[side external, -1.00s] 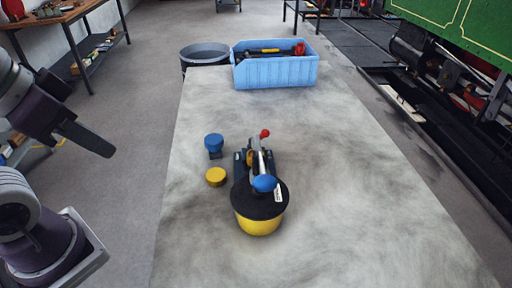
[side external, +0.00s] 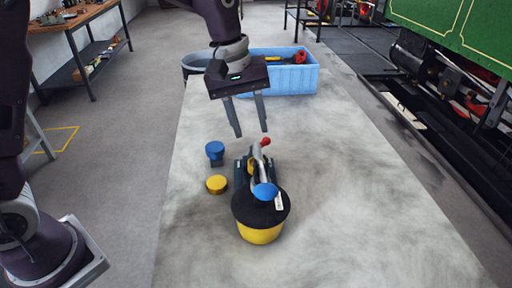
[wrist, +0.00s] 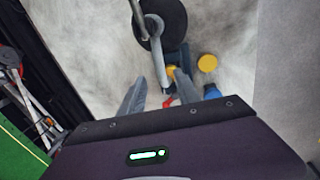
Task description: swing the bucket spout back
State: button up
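The yellow bucket (side external: 260,233) with a black top (side external: 249,211) stands on the table. A blue round knob (side external: 265,191) and a white tag sit over the top. A grey arm (side external: 258,165), which looks like the spout, runs from there toward the back and ends in a red tip (side external: 265,142). In the wrist view the grey arm (wrist: 160,65) reaches between my fingers, with the red tip (wrist: 169,102) partly hidden by my gripper body. My gripper (side external: 251,134) is open and empty, pointing down, above and behind the red tip. I cannot tell the exact gap.
A blue knob on a dark base (side external: 215,150) and a yellow round cap (side external: 217,184) stand left of the bucket. A blue crate of tools (side external: 290,82) stands at the table's far end, behind my gripper. The table (side external: 350,200) is clear to the right.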

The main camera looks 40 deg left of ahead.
aim_at(257, 153)
jog(key=f, duration=0.4)
jog(key=w+d+f, duration=0.1)
jog(key=f, duration=0.2)
jog(key=shift+r, duration=0.1)
grip_shut()
dwell(1.1)
